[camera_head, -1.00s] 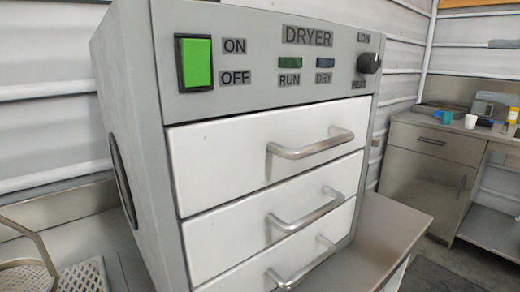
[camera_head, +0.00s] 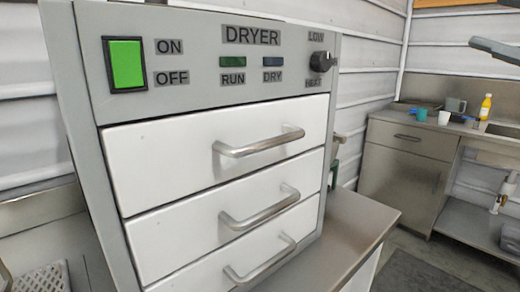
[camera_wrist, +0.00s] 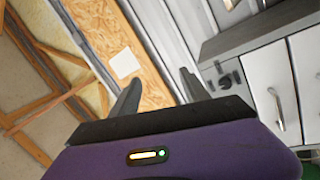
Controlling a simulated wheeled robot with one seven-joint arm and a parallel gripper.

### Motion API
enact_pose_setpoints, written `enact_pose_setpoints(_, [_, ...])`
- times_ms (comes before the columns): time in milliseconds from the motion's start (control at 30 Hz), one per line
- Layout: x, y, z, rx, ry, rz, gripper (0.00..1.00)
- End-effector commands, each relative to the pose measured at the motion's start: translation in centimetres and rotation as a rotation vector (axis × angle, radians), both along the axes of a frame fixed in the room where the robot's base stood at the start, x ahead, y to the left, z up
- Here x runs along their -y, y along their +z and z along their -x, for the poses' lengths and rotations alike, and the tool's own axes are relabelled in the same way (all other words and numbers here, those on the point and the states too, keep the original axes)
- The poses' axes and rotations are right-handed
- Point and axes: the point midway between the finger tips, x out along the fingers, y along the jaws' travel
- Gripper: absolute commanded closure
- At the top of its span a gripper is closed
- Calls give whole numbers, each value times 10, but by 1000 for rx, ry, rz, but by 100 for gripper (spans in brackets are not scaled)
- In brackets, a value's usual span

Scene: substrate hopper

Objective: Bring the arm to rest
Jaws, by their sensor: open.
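My gripper (camera_wrist: 158,95) shows in the wrist view, its two dark fingers spread apart with nothing between them. It points toward the wall and roof boards. The grey dryer (camera_head: 205,60) fills the left of the head view; part of it also shows tilted at the right of the wrist view (camera_wrist: 245,45). Its three white drawers look shut. At the upper right edge of the head view a dark grey part (camera_head: 496,48) reaches in; I cannot tell what it is.
The dryer stands on a metal bench (camera_head: 355,235) with bare top to its right. A steel cabinet (camera_head: 405,170) at the back right carries a white cup (camera_head: 444,117), a yellow bottle (camera_head: 486,106) and a grey mug (camera_head: 456,105). Floor between them looks clear.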

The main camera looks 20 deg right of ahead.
Motion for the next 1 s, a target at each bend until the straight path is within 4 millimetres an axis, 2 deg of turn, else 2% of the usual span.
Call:
enact_pose_setpoints(133, [24,-4,-3,80,-37,-188,46])
enact_pose_setpoints(267, [43,-20,-8,147,-60,-360,46])
enact_pose_setpoints(367, [56,-43,-14,198,-73,-500,46])
enact_pose_setpoints(533, [68,-100,-23,272,-98,-725,46])
enact_pose_setpoints(767, [59,-185,-28,328,-125,-950,46])
enact_pose_setpoints(1000, [22,-271,-22,335,-149,-1103,46])
